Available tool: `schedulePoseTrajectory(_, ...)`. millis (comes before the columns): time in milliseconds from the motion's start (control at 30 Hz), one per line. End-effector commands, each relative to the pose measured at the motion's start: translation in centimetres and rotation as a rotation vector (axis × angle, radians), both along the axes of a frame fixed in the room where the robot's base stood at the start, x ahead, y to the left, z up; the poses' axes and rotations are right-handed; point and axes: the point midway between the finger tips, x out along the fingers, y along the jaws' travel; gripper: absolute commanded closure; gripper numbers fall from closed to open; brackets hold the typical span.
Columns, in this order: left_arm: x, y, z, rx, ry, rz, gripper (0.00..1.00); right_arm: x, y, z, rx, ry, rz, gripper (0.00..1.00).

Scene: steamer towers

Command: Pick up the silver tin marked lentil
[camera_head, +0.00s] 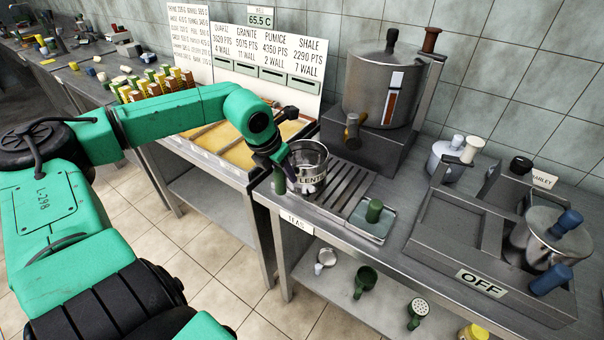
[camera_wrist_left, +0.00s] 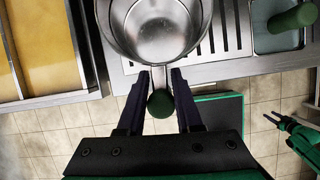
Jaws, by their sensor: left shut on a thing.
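The silver tin (camera_head: 308,158) is a round, open, empty metal vessel with a label reading LENTIL, at the left end of the slatted drain on the counter. In the left wrist view the tin (camera_wrist_left: 158,30) shows from above, with a short handle and a dark green knob (camera_wrist_left: 160,104) pointing at me. My left gripper (camera_head: 288,178) is at the tin's near side, its two dark fingers shut on the handle. I cannot tell whether the tin's base touches the drain. My right gripper (camera_wrist_left: 273,118) shows small at the right of the left wrist view, its fingers apart and empty.
A tray with a green-knobbed lid (camera_head: 374,212) lies right of the slatted drain (camera_head: 345,186). A large steel urn (camera_head: 383,85) stands behind. A burner unit marked OFF (camera_head: 480,283) is at the right. A yellow-bottomed tray (camera_head: 225,148) is left.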

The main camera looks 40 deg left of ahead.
Motion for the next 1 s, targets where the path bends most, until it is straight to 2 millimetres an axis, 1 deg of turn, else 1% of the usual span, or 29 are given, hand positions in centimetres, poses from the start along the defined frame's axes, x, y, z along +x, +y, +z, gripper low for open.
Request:
schedulePoseTrajectory(367,0.1,0.0,0.3,0.0,-0.007,0.0,1.0,0.0,0.0,0.0,-0.001,-0.001,0.0,0.5)
schedulePoseTrajectory(467,0.2,0.0,0.8,0.0,-0.009,0.0,1.0,0.1,0.0,-0.1,-0.001,-0.001,0.0,0.5)
schedulePoseTrajectory(567,0.2,0.0,2.1,0.001,-0.011,0.001,1.0,0.1,-0.1,-0.3,-0.001,-0.001,0.0,0.5)
schedulePoseTrajectory(667,0.2,0.1,4.4,0.003,-0.012,0.001,1.0,0.1,-0.1,-0.7,-0.001,-0.001,0.0,0.5)
schedulePoseTrajectory(767,0.2,0.1,7.9,0.007,-0.012,0.002,1.0,0.1,-0.1,-1.2,-0.001,-0.001,0.0,0.5)
schedulePoseTrajectory(800,0.2,0.1,9.5,0.007,-0.012,0.001,1.0,0.1,-0.1,-1.4,-0.002,-0.001,0.0,0.5)
schedulePoseTrajectory(900,0.1,0.1,13.2,0.006,-0.008,0.003,1.0,0.1,-0.1,-1.5,-0.002,-0.001,0.0,0.5)
schedulePoseTrajectory(1000,0.1,0.1,16.3,0.005,-0.007,0.002,1.0,0.1,-0.1,-1.5,-0.002,-0.001,0.001,0.5)
